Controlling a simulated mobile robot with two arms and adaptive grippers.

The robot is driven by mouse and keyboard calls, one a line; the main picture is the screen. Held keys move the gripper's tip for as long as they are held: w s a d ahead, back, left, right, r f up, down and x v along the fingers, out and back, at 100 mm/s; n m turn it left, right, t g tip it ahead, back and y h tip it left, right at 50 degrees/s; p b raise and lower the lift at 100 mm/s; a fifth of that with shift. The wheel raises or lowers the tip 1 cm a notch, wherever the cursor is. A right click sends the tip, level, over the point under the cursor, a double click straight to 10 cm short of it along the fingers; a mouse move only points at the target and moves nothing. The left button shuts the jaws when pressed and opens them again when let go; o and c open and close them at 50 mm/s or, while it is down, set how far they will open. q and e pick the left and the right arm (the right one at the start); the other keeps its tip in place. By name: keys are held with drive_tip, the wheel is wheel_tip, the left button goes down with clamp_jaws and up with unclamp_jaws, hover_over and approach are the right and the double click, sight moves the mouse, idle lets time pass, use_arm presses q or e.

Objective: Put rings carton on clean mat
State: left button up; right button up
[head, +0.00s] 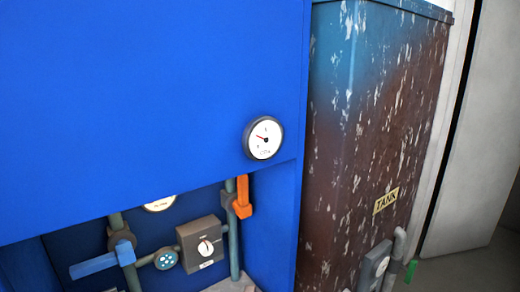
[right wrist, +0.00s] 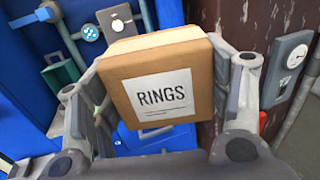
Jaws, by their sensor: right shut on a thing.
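The rings carton (right wrist: 158,86) is a brown box with a white label reading RINGS, in the middle of the right wrist view. My right gripper (right wrist: 160,95) is shut on it, with one finger against its left side and one against its right side. The carton is held up in front of blue equipment. Neither the carton nor my right gripper shows in the head view. My left gripper is in neither view. I see no clean mat in either view.
A large blue cabinet (head: 130,100) with a round gauge (head: 263,138) fills the left of the head view. An orange handle (head: 242,196), a blue handle (head: 95,264) and pipes sit below. A rusty tank (head: 370,120) labelled TANK stands right, with a grey dial box (head: 374,266) beside it.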

drive_tip(key=shift+r+h, duration=0.15)
drive_tip(key=shift+h, duration=0.15)
drive_tip(key=shift+w+r+m+t+h, duration=0.25)
drive_tip(key=shift+m+t+h, duration=0.15)
drive_tip(key=shift+m+h, duration=0.2)
drive_tip(key=shift+w+d+r+m+t+h, duration=0.1)
drive_tip(key=shift+w+d+r+m+h, duration=0.1)
drive_tip(key=shift+m+h, duration=0.5)
drive_tip(key=shift+w+d+r+m+t+h, duration=0.15)
drive_tip(key=shift+d+m+h, duration=0.15)
drive_tip(key=shift+h, duration=0.65)
drive_tip(key=shift+w+d+r+m+t+h, duration=0.1)
drive_tip(key=shift+w+d+r+m+h, duration=0.1)
drive_tip(key=shift+m+h, duration=0.55)
drive_tip(key=shift+f, duration=0.15)
